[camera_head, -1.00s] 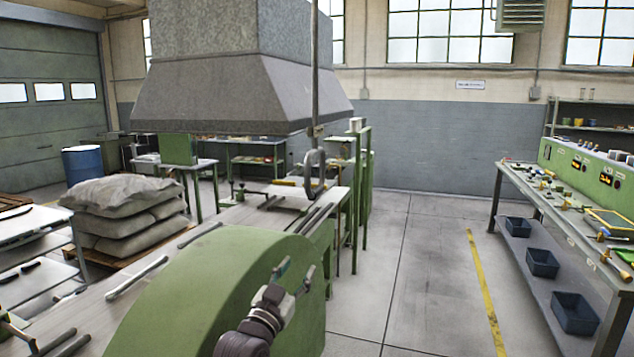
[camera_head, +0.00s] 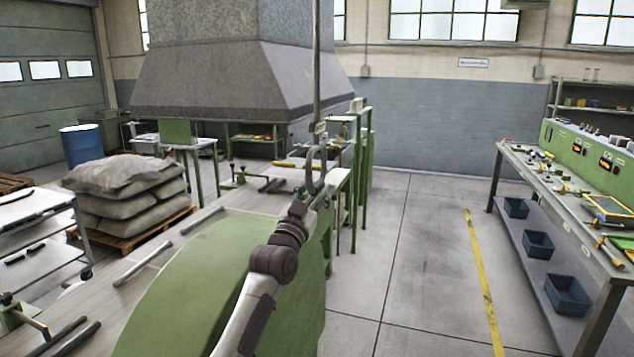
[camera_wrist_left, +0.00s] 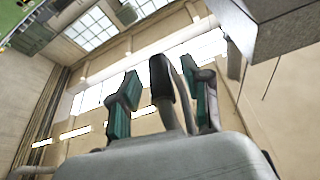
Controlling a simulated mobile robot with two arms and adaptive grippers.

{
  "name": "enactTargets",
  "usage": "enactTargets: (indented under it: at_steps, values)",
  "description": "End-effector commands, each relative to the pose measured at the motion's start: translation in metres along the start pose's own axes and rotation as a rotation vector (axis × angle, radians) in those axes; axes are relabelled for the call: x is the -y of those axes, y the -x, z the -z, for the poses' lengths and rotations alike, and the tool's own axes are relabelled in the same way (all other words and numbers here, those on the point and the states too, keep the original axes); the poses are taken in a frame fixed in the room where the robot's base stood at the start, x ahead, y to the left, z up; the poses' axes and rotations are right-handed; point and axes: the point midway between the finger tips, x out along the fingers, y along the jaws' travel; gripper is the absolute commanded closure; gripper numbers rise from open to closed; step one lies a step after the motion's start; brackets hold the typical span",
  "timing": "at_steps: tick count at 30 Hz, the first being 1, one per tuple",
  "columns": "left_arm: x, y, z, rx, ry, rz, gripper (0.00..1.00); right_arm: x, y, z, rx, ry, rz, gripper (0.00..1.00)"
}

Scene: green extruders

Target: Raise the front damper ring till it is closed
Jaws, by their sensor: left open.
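The front damper ring (camera_head: 315,167) is a grey loop at the lower end of a vertical rod (camera_head: 317,75) hanging beside the grey hood (camera_head: 235,95). My left gripper (camera_head: 319,189) is at the lower part of the ring, partly overlapping it in the head view. In the left wrist view, the teal fingers of my left gripper (camera_wrist_left: 166,95) are apart. A dark upright piece and a curved grey bar, apparently the ring (camera_wrist_left: 183,85), show between them. Contact cannot be told. My right gripper is not in view.
A green machine housing (camera_head: 190,280) lies below my left arm. A stack of grey sacks (camera_head: 130,200) is at the left. A workbench with a green control panel (camera_head: 590,160) stands at the right. The floor (camera_head: 425,240) between machine and bench is clear.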

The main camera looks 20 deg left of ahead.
Motion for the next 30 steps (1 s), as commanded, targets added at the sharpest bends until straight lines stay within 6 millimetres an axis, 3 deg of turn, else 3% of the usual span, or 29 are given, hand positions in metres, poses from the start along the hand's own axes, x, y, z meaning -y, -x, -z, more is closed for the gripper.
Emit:
enactTargets:
  at_steps: [4,13,22,30]
  values:
    - [0.0004,-0.0094,0.0002,0.001,0.000,0.000,0.51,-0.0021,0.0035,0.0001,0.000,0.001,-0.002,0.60]
    - [0.0004,-0.0107,-0.0006,0.001,0.000,0.001,0.51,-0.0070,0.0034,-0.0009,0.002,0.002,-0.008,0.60]
    - [0.0003,-0.0105,-0.0006,0.001,0.000,0.000,1.00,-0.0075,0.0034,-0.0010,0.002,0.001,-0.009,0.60]
    - [0.0002,-0.0106,-0.0007,0.001,0.000,0.000,1.00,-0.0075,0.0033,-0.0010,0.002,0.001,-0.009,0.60]
